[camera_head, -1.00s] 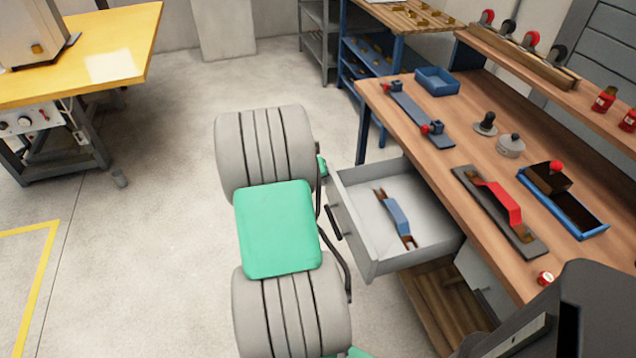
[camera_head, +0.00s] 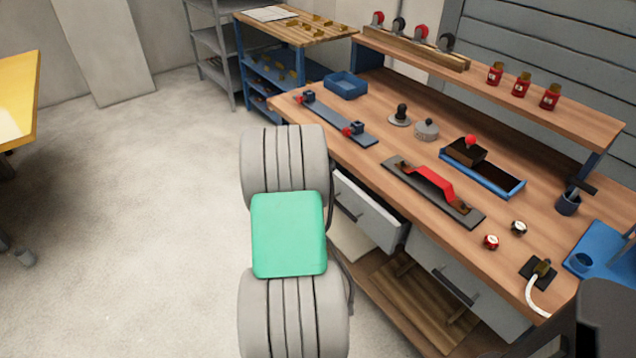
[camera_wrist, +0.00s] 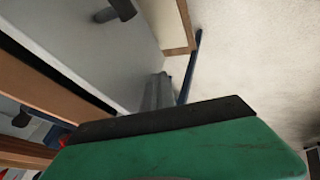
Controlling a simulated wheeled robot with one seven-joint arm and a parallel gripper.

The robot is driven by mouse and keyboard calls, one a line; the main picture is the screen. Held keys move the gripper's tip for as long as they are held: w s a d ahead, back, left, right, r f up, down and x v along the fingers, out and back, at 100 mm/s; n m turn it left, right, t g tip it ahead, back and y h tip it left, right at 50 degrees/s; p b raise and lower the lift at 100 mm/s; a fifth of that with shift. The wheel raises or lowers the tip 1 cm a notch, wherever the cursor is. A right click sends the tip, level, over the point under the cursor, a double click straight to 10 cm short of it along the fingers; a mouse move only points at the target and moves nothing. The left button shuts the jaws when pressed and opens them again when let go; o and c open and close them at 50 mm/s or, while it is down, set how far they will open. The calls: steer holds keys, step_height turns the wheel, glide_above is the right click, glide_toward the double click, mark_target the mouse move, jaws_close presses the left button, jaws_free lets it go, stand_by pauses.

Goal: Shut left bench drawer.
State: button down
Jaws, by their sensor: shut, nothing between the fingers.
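The left bench drawer (camera_head: 368,212) is a light grey box under the wooden bench top, with a dark handle on its front. Its front stands close to the bench, and its inside is out of sight. A small gap at its top and right edge suggests it is not quite flush. In the wrist view, the grey drawer front (camera_wrist: 95,48) and its dark handle fill the upper left. My gripper (camera_wrist: 165,122) is shut and empty, its dark tip beside the drawer front. I cannot tell whether they touch. My arm hides the gripper in the head view.
The right bench drawer (camera_head: 462,285) is shut beside it. The bench top (camera_head: 375,165) carries a red-handled float (camera_head: 435,185), a blue tray (camera_head: 510,190) and small knobs. A wooden lower shelf (camera_head: 425,305) lies below.

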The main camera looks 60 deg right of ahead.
steer(key=shift+s+d, duration=0.1)
steer(key=shift+d, duration=0.15)
